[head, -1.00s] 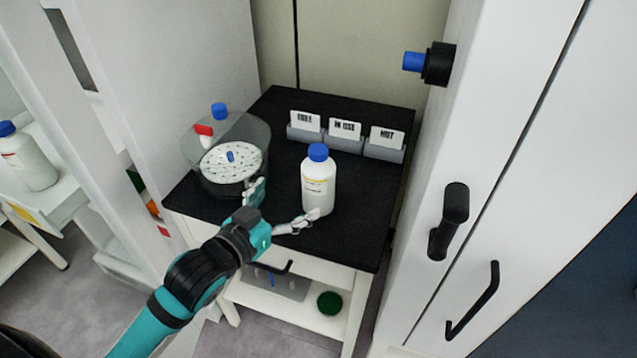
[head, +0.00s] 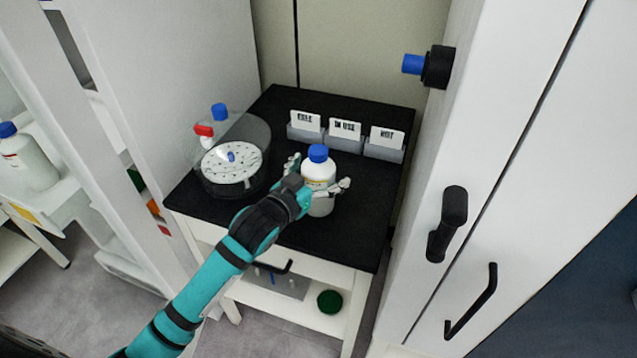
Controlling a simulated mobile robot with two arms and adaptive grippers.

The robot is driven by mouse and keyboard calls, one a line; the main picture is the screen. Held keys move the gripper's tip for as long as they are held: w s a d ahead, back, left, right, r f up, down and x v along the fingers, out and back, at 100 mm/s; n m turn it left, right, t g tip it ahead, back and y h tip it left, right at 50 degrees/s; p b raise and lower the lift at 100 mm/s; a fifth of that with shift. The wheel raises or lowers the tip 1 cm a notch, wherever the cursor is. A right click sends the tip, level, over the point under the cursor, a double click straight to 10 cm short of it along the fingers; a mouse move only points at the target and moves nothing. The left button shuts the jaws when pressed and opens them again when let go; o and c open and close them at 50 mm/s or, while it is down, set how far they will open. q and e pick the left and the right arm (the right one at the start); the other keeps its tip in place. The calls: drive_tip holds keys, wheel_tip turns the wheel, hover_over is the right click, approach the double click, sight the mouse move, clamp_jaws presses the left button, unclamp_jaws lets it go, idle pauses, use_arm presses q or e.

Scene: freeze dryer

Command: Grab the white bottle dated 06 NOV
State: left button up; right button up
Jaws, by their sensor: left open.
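A white bottle with a blue cap (head: 319,168) stands upright on the black tabletop (head: 345,240). Its label is partly covered and too small to read, so I cannot tell its date. My left gripper (head: 320,174) is open, with one finger at the bottle's left side and the other at its right front. I cannot tell whether the fingers touch it. Another white bottle with a blue cap (head: 28,160) stands on a white surface at the far left. My right gripper is not in view.
A clear round vessel with a white perforated disc (head: 232,166) stands left of the bottle. Card holders (head: 344,141) with white cards stand behind it. A white cabinet with black handles (head: 455,222) rises at the right. The tabletop's front right is clear.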

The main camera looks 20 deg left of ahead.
use_arm(q)
drive_tip(key=c, duration=1.7)
drive_tip(key=shift+r, duration=0.1)
